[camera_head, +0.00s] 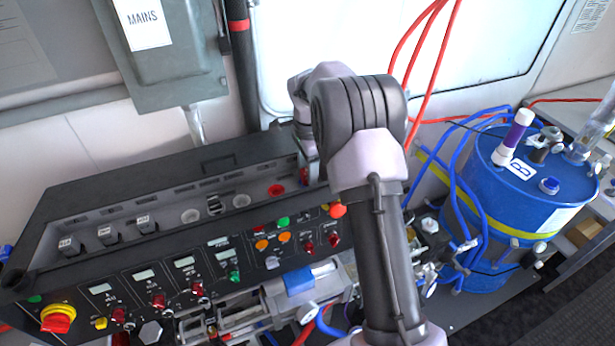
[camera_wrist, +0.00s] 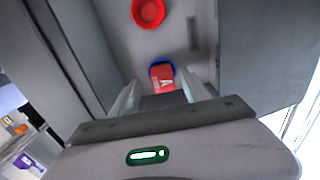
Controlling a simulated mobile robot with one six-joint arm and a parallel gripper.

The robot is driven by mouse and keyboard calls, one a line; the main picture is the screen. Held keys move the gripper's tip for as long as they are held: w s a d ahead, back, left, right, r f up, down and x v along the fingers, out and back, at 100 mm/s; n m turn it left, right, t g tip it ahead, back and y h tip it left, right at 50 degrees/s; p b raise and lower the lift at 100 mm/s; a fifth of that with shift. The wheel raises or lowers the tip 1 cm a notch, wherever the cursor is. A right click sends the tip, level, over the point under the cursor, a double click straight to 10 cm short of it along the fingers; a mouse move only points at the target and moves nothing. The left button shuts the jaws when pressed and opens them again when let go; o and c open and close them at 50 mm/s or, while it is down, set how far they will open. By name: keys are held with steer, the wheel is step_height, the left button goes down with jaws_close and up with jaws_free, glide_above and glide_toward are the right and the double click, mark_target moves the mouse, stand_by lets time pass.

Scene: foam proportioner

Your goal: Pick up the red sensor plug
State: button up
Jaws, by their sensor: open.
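The red sensor plug (camera_wrist: 164,82) shows in the wrist view, marked with a white letter A, with a blue ring behind its far end. My gripper (camera_wrist: 159,78) is open, with one finger to the left of the plug and one to the right. I cannot tell whether either finger touches it. In the head view my arm hides most of the gripper and the plug. An empty-looking red ring socket (camera_wrist: 148,12) lies beyond the plug in the wrist view; a red socket (camera_head: 276,190) also shows on the console in the head view.
The black control console (camera_head: 130,240) with knobs and buttons lies below and left of my arm. A blue drum (camera_head: 530,205) with blue hoses stands to the right. Red cables (camera_head: 428,60) hang behind the arm. A grey MAINS box (camera_head: 165,60) is on the wall.

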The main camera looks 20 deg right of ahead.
steer(key=shift+w+f, duration=0.35)
steer(key=shift+f, duration=0.5)
steer(key=shift+s+r, duration=0.1)
steer(key=shift+s, duration=0.05)
steer(key=shift+c, duration=0.6)
steer(key=shift+s, duration=0.1)
steer(key=c, duration=0.4)
jaws_close()
